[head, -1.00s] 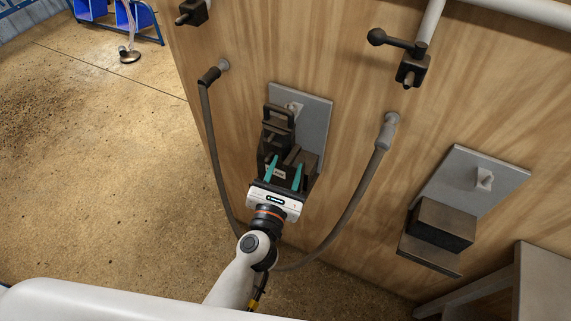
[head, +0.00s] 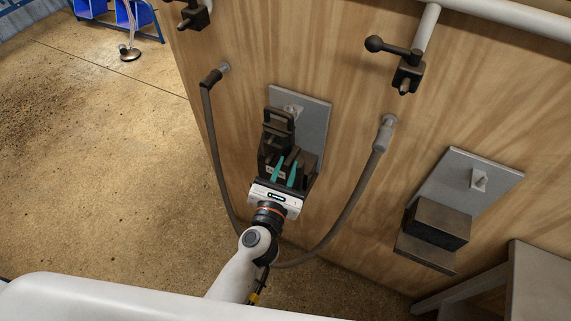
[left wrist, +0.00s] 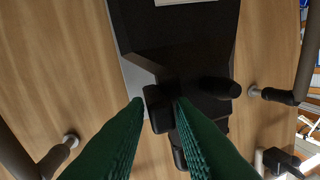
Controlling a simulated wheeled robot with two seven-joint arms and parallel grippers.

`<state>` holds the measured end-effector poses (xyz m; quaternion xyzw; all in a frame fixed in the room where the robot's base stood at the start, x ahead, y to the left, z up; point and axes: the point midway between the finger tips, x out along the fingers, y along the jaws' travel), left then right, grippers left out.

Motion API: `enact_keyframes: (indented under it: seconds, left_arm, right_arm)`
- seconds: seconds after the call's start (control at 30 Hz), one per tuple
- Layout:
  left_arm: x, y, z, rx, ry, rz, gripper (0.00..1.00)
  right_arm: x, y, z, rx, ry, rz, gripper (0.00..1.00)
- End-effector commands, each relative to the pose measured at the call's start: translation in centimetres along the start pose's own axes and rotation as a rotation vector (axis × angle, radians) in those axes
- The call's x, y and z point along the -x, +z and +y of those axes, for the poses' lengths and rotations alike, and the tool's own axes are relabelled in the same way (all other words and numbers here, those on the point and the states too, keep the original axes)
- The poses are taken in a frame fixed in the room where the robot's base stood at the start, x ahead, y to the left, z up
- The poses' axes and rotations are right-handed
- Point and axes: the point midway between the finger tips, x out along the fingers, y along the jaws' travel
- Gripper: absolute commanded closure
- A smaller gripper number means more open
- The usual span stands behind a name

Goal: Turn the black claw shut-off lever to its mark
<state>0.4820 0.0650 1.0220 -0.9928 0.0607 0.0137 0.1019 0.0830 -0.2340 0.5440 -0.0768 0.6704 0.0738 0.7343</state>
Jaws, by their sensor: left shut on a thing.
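The black claw (head: 277,127) hangs on a grey plate (head: 313,120) on the wooden wall, in the middle of the head view. My left gripper (head: 287,161) reaches it from below, its teal fingers close together at the claw's lower front. In the left wrist view the fingers are shut on a small black lever (left wrist: 157,108) that stands out from the claw. Part of the lever is hidden between the fingertips. I cannot make out its mark. My right gripper is not in view.
Grey hoses loop beside the claw, on the left (head: 209,120) and right (head: 360,185). A ball-ended handle (head: 390,46) sits above right. The floor at left is open.

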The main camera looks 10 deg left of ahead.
Motion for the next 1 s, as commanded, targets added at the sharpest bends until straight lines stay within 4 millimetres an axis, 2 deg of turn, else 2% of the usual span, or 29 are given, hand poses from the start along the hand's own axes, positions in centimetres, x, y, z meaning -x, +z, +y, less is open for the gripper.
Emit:
enact_keyframes:
  seconds: [0.03,0.2,0.4,1.0]
  left_arm:
    - [0.1,-1.0,-0.2,-0.004,0.004,-0.017,1.00]
    - [0.0,-1.7,-0.4,-0.019,0.018,-0.088,1.00]
    - [-0.2,-2.1,-0.4,-0.040,0.039,-0.188,1.00]
    - [-1.1,-3.5,-0.5,-0.104,0.102,-0.513,1.00]
  right_arm:
    - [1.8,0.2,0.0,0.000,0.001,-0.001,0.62]
    - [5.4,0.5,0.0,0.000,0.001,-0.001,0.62]
    - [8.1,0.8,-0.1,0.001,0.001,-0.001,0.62]
    - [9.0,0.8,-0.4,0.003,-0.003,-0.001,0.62]
